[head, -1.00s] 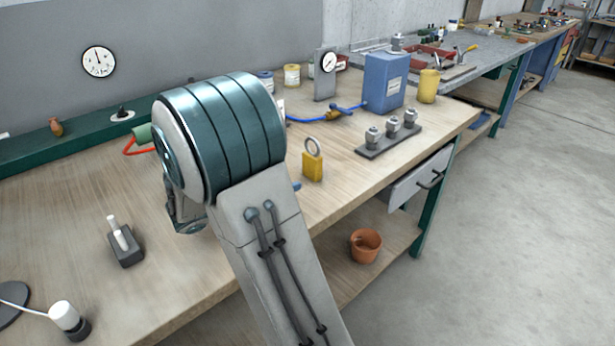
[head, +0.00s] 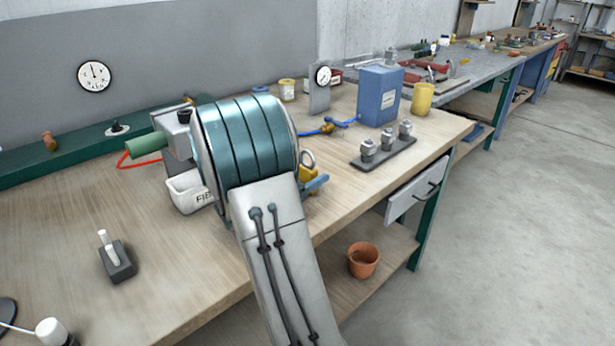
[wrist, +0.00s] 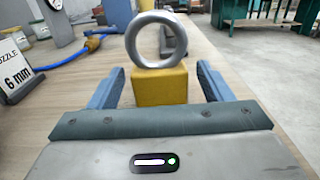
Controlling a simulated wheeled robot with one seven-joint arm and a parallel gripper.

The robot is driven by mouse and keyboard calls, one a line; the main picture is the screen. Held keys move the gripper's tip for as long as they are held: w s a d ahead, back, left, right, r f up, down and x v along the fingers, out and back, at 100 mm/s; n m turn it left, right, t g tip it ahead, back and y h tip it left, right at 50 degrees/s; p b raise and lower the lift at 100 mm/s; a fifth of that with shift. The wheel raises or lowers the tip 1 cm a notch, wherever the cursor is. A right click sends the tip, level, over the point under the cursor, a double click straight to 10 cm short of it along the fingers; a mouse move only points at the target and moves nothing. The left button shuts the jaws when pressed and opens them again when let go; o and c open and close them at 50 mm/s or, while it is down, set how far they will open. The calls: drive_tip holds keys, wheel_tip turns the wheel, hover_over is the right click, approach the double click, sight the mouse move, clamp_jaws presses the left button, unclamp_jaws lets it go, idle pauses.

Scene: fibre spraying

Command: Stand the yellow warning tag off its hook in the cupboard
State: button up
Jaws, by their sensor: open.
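The yellow warning tag (wrist: 160,86) is a yellow block with a grey metal ring on top. It stands upright on the wooden bench top, not in a cupboard; I see no hook. In the wrist view my gripper (wrist: 160,68) is open, with one blue finger on each side of the tag and a gap on both sides. In the head view the tag (head: 307,173) is partly hidden behind my arm, and a blue finger of my gripper (head: 317,184) shows beside it.
A rack with several metal fittings (head: 383,152) stands right of the tag. Behind are a blue canister (head: 379,97), a yellow cup (head: 422,98), a gauge stand (head: 320,90) and a blue hose (head: 310,133). A white bin (head: 187,193) sits left of my arm.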

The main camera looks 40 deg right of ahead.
drive_tip(key=shift+d, duration=1.15)
drive_tip(key=c, duration=1.1)
drive_tip(key=shift+c, duration=0.4)
drive_tip(key=shift+w+r, duration=0.1)
